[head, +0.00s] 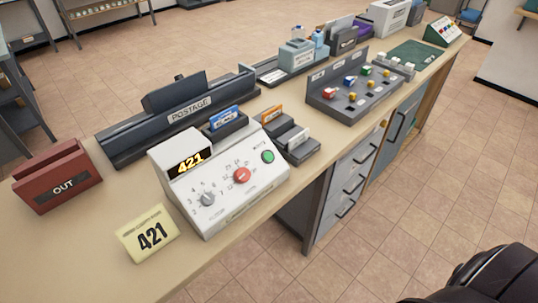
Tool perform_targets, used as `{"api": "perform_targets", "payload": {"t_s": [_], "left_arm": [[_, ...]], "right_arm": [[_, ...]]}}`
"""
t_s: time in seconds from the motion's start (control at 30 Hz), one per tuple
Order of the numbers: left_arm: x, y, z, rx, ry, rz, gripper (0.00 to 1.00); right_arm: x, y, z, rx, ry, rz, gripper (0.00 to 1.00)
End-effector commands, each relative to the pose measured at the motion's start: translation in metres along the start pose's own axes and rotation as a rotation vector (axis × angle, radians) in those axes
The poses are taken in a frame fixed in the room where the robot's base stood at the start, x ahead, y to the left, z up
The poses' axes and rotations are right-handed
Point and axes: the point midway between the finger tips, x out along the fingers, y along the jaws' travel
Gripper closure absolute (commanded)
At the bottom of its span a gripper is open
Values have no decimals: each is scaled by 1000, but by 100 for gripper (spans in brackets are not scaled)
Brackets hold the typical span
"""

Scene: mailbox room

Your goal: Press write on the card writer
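The card writer (222,207) is a white sloped console on the near part of the long counter. Its lit display (188,162) reads 421 in yellow. A grey knob (207,198) and a red knob (242,175) with number dials are on its face. A round green button (267,157) sits at the face's right, with small lettering beside it that seems to read WRITE. A blue card (225,118) stands in a dark slot behind the writer. A yellow card (148,234) marked 421 stands in front of it.
A dark POSTAGE rack (178,118) stands behind the writer and a red OUT tray (57,178) to its left. Dark card holders (290,138) stand close by its right. A grey panel (352,92) with colored knobs is farther right.

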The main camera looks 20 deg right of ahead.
Motion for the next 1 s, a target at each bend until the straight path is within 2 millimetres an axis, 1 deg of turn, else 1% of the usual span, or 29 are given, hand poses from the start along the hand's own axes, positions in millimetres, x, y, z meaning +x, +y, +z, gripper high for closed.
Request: {"api": "perform_targets", "payload": {"t_s": [0.03,0.2,0.27,0.3,1.0], "left_arm": [[0,0,0,0,0,0,64],[0,0,0,0,0,0,64],[0,0,0,0,0,0,64],[0,0,0,0,0,0,64],[0,0,0,0,0,0,64]], "right_arm": [[0,0,0,0,0,0,68],[0,0,0,0,0,0,90],[0,0,0,0,0,0,98],[0,0,0,0,0,0,100],[0,0,0,0,-1,0,100]]}}
